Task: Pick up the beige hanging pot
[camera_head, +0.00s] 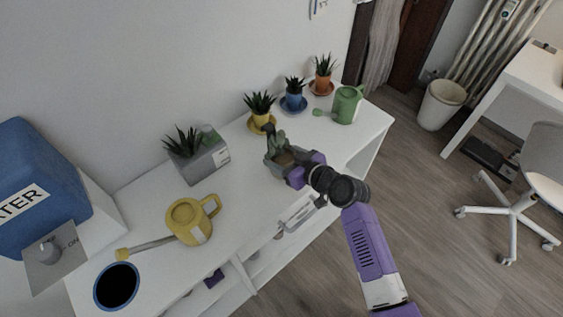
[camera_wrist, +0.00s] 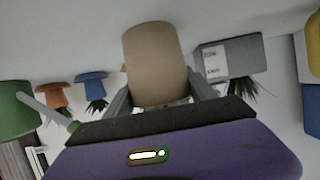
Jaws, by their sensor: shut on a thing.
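The beige hanging pot (camera_wrist: 157,62) fills the middle of the wrist view, between the two grey fingers of my gripper (camera_wrist: 162,98). The fingers are on either side of it and shut on it. In the head view my gripper (camera_head: 281,160) is over the front part of the white desk top, and a green succulent (camera_head: 277,143) rises from the held pot. The gripper hides most of the pot there. I cannot tell whether the pot's base is clear of the desk.
The white desk (camera_head: 238,196) carries a grey planter (camera_head: 202,165), a yellow watering can (camera_head: 188,222) and a green watering can (camera_head: 347,105). Small yellow (camera_head: 261,121), blue (camera_head: 294,103) and orange (camera_head: 323,85) pots stand along the wall. A blue water tank (camera_head: 40,190) is at left.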

